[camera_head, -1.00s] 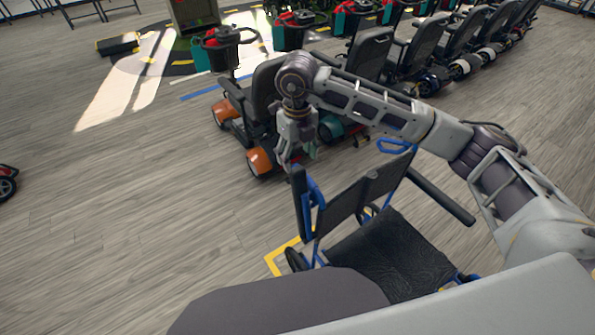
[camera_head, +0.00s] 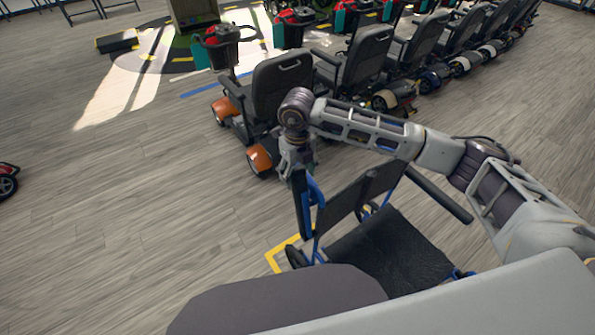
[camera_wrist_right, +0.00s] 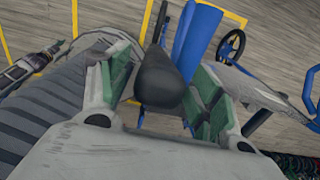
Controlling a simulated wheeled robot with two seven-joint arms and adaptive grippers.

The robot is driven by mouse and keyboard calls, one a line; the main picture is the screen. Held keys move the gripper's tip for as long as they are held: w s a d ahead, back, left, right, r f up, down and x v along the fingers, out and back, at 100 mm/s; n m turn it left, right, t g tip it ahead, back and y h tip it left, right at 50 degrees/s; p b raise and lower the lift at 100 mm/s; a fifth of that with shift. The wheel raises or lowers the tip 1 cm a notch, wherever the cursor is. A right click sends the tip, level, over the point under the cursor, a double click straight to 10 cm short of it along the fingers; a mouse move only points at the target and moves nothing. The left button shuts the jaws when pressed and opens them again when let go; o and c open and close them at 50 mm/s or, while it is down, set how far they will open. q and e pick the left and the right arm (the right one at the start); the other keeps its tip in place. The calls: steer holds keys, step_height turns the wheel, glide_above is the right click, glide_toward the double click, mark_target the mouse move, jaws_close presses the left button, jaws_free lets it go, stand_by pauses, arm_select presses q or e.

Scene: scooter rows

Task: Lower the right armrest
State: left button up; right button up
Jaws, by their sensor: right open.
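A blue-framed wheelchair with a black seat (camera_head: 385,250) and dark backrest (camera_head: 345,200) stands in front of me. Its armrest on the picture's left, a black pad (camera_head: 303,210) on a blue bar, points steeply upward. The other armrest (camera_head: 440,194) slants down to the right. My right gripper (camera_head: 296,172) is at the top end of the raised armrest. In the right wrist view, the rounded black pad end (camera_wrist_right: 158,82) lies between its two spread, green-lined fingers; firm contact cannot be told. My left gripper is out of view.
An orange-wheeled scooter (camera_head: 280,90) stands just behind the wheelchair, close to my right wrist. More scooters (camera_head: 360,65) line up to the upper right. Yellow floor tape (camera_head: 285,248) marks the wheelchair's spot. The floor at left is mostly clear.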

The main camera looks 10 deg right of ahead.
jaws_close()
stand_by(0.4)
